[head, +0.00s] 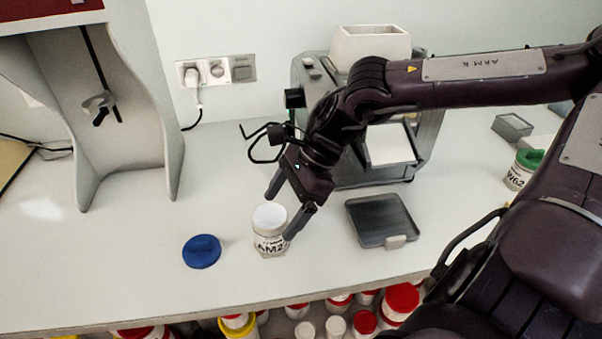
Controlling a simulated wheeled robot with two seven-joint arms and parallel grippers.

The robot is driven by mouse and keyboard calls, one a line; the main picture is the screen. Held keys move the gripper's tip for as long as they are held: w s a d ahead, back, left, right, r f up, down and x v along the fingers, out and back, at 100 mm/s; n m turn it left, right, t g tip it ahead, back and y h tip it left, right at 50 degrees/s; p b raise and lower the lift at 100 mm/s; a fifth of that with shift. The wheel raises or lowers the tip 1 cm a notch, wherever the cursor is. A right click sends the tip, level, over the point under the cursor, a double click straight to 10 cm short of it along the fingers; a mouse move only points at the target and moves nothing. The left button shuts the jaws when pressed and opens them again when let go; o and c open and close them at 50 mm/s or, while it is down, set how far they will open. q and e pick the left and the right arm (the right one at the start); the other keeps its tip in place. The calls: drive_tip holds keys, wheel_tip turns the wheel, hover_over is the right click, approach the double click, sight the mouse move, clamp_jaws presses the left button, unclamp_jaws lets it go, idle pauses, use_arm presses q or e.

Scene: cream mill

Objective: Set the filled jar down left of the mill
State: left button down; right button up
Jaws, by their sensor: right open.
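The jar (270,240) is white, open-topped and labelled "AM2" as far as I can read. It stands upright on the bench, left of the mill (376,165) and nearer the front edge. Its inside looks pale; I cannot tell the fill level. My right gripper (282,213) is open at the jar, with one finger behind its rim and the other at its right side. I cannot tell whether the fingers touch it. My right arm hides part of the mill. My left gripper is not in view.
A blue lid (202,251) lies left of the jar. A dark grey tray (383,221) lies to its right. A green-lidded jar (522,169) stands at the far right. A grey booth (150,110) stands at the left. Several lidded jars sit below the bench's front edge.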

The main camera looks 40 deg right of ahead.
drive_tip(key=v, duration=0.7)
drive_tip(key=shift+a, duration=0.1)
